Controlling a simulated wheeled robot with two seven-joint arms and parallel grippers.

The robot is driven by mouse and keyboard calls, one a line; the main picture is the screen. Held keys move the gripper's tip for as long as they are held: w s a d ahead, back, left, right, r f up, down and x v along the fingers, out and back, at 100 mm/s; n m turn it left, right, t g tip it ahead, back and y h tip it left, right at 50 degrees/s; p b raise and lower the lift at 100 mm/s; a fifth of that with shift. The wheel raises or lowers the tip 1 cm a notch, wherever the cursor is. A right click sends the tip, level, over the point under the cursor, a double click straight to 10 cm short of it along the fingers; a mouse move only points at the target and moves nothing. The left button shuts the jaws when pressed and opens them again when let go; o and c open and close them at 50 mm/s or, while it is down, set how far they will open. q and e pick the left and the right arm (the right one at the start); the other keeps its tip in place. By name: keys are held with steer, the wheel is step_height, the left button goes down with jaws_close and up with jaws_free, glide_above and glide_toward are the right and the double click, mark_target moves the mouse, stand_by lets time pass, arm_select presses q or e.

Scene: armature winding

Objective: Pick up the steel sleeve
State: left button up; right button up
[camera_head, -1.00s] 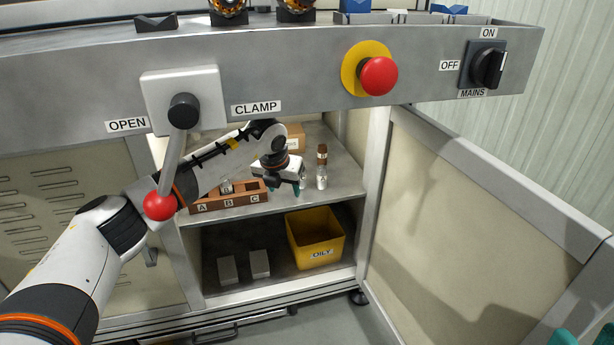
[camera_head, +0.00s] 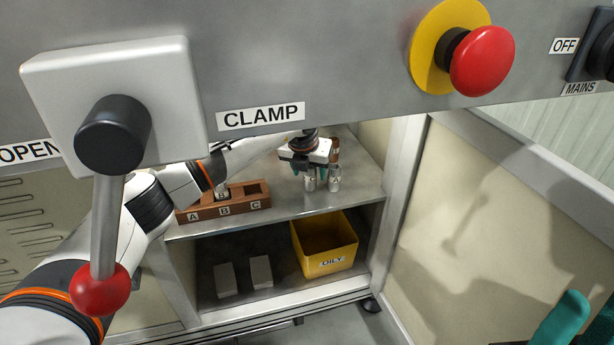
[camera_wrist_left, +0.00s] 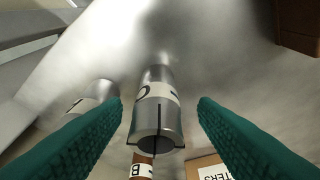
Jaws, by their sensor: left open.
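Two steel cylinders stand on the upper shelf. The left one (camera_head: 309,181) is under my left gripper (camera_head: 311,168); the other (camera_head: 335,179) is just to its right. In the left wrist view, a labelled steel cylinder (camera_wrist_left: 157,112) lies between the open teal fingers of my left gripper (camera_wrist_left: 160,112), with a gap on both sides. A second steel cylinder (camera_wrist_left: 98,92) shows outside the finger on the left. The labels are only partly readable, so I cannot tell which is the sleeve. A teal fingertip of my right gripper (camera_head: 566,318) shows at the lower right.
A wooden rack (camera_head: 245,203) marked A, B, C sits left of the cylinders, with a small piece in B. Below are a yellow OILY bin (camera_head: 326,262) and two grey blocks. The clamp lever (camera_head: 105,225) and panel overhang the front. An open door (camera_head: 490,220) stands right.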

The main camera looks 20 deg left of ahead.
arm_select(q)
steer(key=shift+s+d+r, duration=0.15)
steer(key=shift+c, duration=0.3)
steer(key=c, duration=1)
steer(key=shift+c, duration=0.2)
